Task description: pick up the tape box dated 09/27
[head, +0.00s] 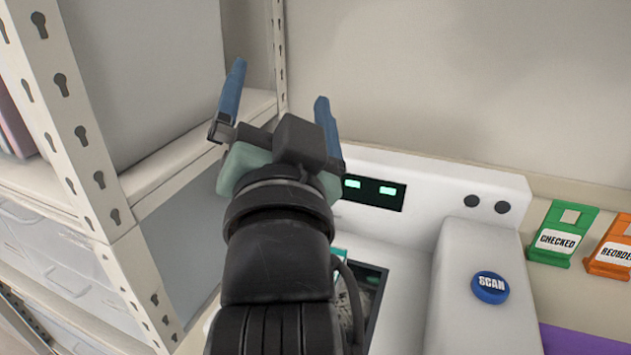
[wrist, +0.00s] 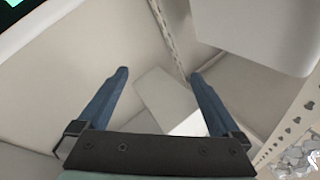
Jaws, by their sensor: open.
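My gripper (head: 281,84) is raised in the head view, its two blue fingers wide apart with nothing between them. In the wrist view the gripper (wrist: 160,76) is open too. A pale, plain box-like shape (wrist: 168,98) shows beyond and between the fingers there, with a brighter face low down. No date or label can be read on it, so I cannot tell whether it is a tape box. No box marked 09/27 is readable in either view.
A metal shelf rack (head: 88,150) stands close at left. A white machine (head: 480,250) with a blue SCAN button (head: 490,287) and green-lit display (head: 372,192) stands at right. Green CHECKED (head: 561,238) and orange REORDER (head: 612,250) holders stand beyond it.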

